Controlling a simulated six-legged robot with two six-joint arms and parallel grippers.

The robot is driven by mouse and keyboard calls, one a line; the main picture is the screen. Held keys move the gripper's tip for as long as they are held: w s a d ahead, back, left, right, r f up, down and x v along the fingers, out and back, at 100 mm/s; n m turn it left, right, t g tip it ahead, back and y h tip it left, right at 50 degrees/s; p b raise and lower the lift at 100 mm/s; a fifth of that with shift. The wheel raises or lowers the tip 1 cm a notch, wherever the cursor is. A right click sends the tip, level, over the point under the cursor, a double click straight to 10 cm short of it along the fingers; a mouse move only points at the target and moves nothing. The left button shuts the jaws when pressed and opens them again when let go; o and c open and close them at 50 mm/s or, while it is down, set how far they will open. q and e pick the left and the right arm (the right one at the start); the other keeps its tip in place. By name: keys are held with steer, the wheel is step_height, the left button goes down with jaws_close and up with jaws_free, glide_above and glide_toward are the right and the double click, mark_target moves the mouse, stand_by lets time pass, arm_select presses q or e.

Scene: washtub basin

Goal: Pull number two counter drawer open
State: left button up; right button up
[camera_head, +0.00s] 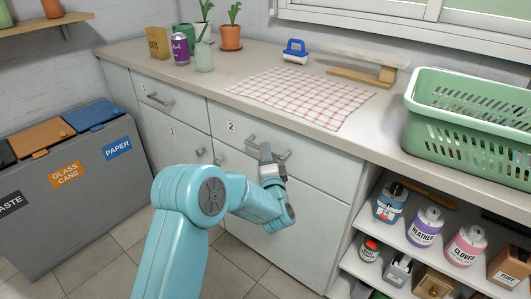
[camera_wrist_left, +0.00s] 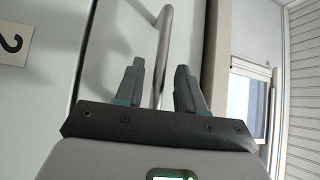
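The number two counter drawer (camera_head: 318,168) is the upper right drawer front in the head view, with a "2" label (camera_head: 231,126). It looks shut, flush with the counter front. Its metal bar handle (camera_head: 251,140) is partly hidden behind my left gripper (camera_head: 266,152). In the left wrist view the handle (camera_wrist_left: 166,35) is a curved grey bar that runs down between the two dark fingers. The fingers stand apart, with visible gaps on both sides of the bar. The label (camera_wrist_left: 12,44) shows at the left there. My right gripper is not in view.
Drawer one (camera_head: 170,98) is to the left, with cupboard doors below. A checked cloth (camera_head: 300,97) and a green basket (camera_head: 468,140) are on the counter. Open shelves with bottles (camera_head: 425,227) are at the right, and grey recycling bins (camera_head: 75,180) at the left.

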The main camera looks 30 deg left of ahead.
arm_select(q)
steer(key=shift+x, duration=1.05)
jaws_close()
steer(key=shift+s, duration=0.2)
